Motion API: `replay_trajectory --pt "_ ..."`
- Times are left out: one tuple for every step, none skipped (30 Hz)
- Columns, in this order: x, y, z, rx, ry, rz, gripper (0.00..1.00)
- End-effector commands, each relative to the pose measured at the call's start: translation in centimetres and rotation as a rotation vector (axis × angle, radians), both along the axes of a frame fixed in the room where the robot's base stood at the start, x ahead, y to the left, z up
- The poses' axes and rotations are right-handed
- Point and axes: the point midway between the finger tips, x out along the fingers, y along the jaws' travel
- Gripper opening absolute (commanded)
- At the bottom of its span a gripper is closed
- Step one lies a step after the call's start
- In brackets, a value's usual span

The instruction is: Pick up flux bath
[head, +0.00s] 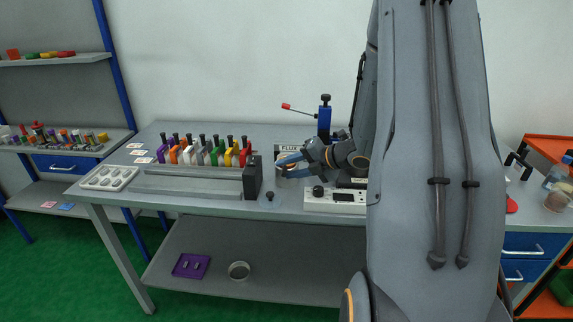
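A sign reading "FLUX" (290,147) stands at the back of the grey workbench (215,207), right of the row of coloured spools. My gripper (284,166) is low over the bench just in front of this sign, its blue fingers pointing left. The fingers look apart, one above the other in the picture. The flux bath itself cannot be made out clearly; my gripper covers the place by the sign. Whether anything is between the fingers is too small to tell.
Several coloured spools (205,153) stand in a rack left of my gripper, with a dark upright block (252,178) close by. A white device (335,200) with a dark knob sits in front. A blue lever press (325,118) stands behind. A white tray (108,178) lies far left.

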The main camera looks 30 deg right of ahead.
Motion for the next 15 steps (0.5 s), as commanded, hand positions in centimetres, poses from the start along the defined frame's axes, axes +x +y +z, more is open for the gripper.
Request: replay_trajectory --pt "-0.01 -0.01 0.0 0.0 0.0 0.0 0.33" --pt "-0.02 -0.01 0.0 0.0 0.0 0.0 0.32" --pt "-0.02 -0.01 0.0 0.0 0.0 0.0 0.25" --pt "-0.03 -0.02 0.01 0.0 0.0 0.0 0.2" --pt "-0.03 -0.02 0.01 0.0 0.0 0.0 0.15" --pt "-0.03 -0.02 0.01 0.0 0.0 0.0 0.08" --pt "-0.03 -0.02 0.01 0.0 0.0 0.0 0.03" --pt "-0.03 -0.02 0.01 0.0 0.0 0.0 0.0" --pt "-0.04 -0.01 0.01 0.0 0.0 0.0 0.0" --pt "-0.03 -0.02 0.01 0.0 0.0 0.0 0.0" --pt "-0.04 -0.01 0.01 0.0 0.0 0.0 0.0" --pt "-0.02 -0.03 0.05 0.0 0.0 0.0 0.0" --pt "-0.02 -0.03 0.05 0.0 0.0 0.0 0.0" --pt "-0.03 -0.03 0.05 0.0 0.0 0.0 0.0" --pt "-0.03 -0.03 0.05 0.0 0.0 0.0 0.0"
